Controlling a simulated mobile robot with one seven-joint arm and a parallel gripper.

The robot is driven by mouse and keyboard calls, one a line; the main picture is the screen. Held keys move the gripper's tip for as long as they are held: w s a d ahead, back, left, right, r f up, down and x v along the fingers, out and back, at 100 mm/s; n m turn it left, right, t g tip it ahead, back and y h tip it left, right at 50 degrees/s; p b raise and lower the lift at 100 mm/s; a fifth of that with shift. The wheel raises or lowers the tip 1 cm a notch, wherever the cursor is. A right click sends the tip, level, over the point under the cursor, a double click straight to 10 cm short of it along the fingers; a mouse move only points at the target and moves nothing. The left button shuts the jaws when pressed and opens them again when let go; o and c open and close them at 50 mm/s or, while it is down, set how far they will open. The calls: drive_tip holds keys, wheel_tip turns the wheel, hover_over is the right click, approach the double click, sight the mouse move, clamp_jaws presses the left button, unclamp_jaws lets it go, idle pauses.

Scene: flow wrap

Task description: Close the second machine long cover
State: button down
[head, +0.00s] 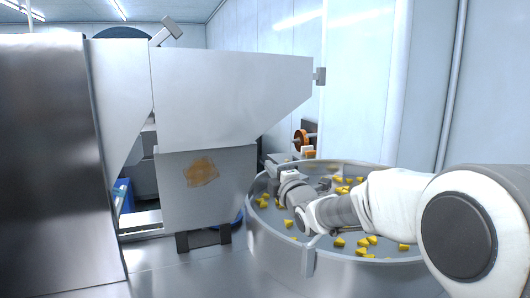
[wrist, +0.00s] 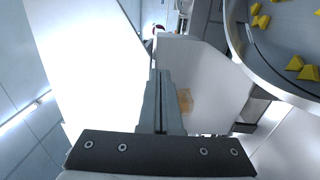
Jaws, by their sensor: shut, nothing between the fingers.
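The second machine's long cover may be the large pale grey metal panel (head: 230,95) with a slanted lower right edge in the head view; I cannot tell which panel is the cover. A large bright panel (wrist: 85,60) fills the left of the wrist view. Below the upper panel in the head view is a lower box face (head: 178,215) with an orange-brown patch (head: 200,172). My gripper (head: 272,160) is over the left rim of the round bowl, just right of the machine. In the wrist view its fingers (wrist: 160,75) are shut and empty.
A round metal bowl (head: 310,262) with several yellow pieces stands below my arm; its rim also shows in the wrist view (wrist: 262,78). A dark metal cabinet (head: 50,170) stands at the left. White walls close the right side.

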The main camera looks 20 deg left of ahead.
sight(251, 146)
drive_tip(key=p+x, duration=0.3)
drive_tip(key=x, duration=1.1)
drive_tip(key=shift+s+a, duration=0.1)
drive_tip(key=shift+w+a+r+p, duration=0.2)
drive_tip(key=shift+r+p, duration=0.1)
drive_tip(key=shift+p, duration=0.5)
drive_tip(key=p, duration=0.1)
drive_tip(key=w+a+p, duration=0.1)
drive_tip(key=p, duration=0.1)
drive_tip(key=shift+w+r+g+h, duration=0.2)
drive_tip(key=shift+g+h, duration=0.1)
drive_tip(key=shift+g, duration=0.1)
drive_tip(key=w+a+p, duration=0.1)
drive_tip(key=p, duration=0.1)
drive_tip(key=shift+f+p, duration=0.1)
drive_tip(key=shift+p, duration=0.2)
drive_tip(key=shift+w+f, duration=0.1)
drive_tip(key=shift+f, duration=0.05)
drive_tip(key=shift+d+f, duration=0.1)
